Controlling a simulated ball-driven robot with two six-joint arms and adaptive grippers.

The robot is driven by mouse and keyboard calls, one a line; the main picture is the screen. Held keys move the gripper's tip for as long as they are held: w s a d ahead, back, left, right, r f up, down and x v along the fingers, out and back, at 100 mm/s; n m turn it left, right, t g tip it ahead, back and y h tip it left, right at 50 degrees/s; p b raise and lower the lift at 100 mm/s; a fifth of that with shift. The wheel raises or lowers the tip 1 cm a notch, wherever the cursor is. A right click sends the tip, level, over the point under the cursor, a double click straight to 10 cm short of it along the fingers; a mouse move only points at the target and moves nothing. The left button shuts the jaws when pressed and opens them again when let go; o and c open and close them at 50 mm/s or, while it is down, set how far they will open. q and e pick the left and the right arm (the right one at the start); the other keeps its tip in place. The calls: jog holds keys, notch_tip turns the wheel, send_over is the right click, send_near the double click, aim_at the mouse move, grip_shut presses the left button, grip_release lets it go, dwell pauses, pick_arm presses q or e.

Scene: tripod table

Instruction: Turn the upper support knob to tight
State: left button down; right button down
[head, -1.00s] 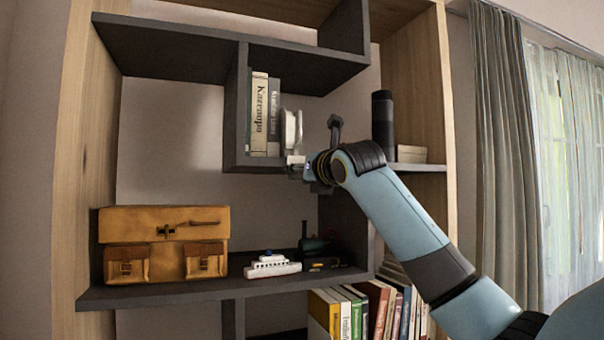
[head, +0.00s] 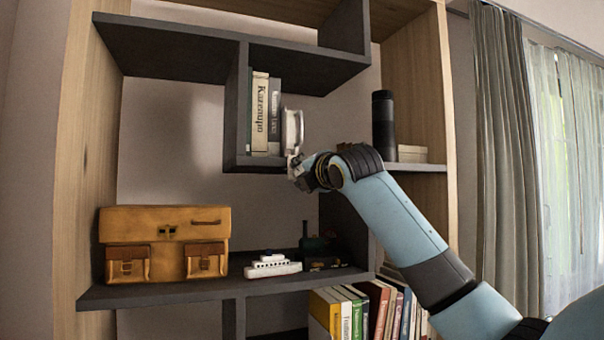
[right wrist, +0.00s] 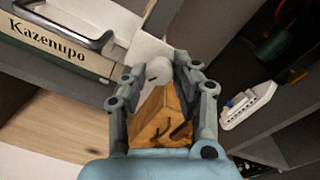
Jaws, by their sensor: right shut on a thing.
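A white fitting (head: 291,132) with a curved, handle-like part stands at the right of the books, at the edge of the upper shelf box. My right gripper (head: 296,168) is at its lower end. In the right wrist view, a small, rounded pale knob (right wrist: 158,70) sits between the fingertips of the right gripper (right wrist: 160,74), in front of a white plate (right wrist: 143,52). The fingers are shut on the knob. Any marking on it is too small to read. My left gripper is not in view.
Books (head: 260,115) stand left of the fitting. A black cylinder (head: 383,125) stands on the shelf to the right. Below are an orange bag (head: 165,225), a toy ship (head: 272,265) and a dark toy (head: 316,245). Open space lies above the bag.

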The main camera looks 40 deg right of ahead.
jog(key=m, duration=0.6)
jog(key=shift+m, duration=0.4)
jog(key=m, duration=0.5)
jog(key=shift+h, duration=0.3)
jog(key=shift+m, duration=0.3)
jog(key=c, duration=1)
grip_release()
jog(key=v, duration=1.2)
jog(key=shift+a, duration=0.15)
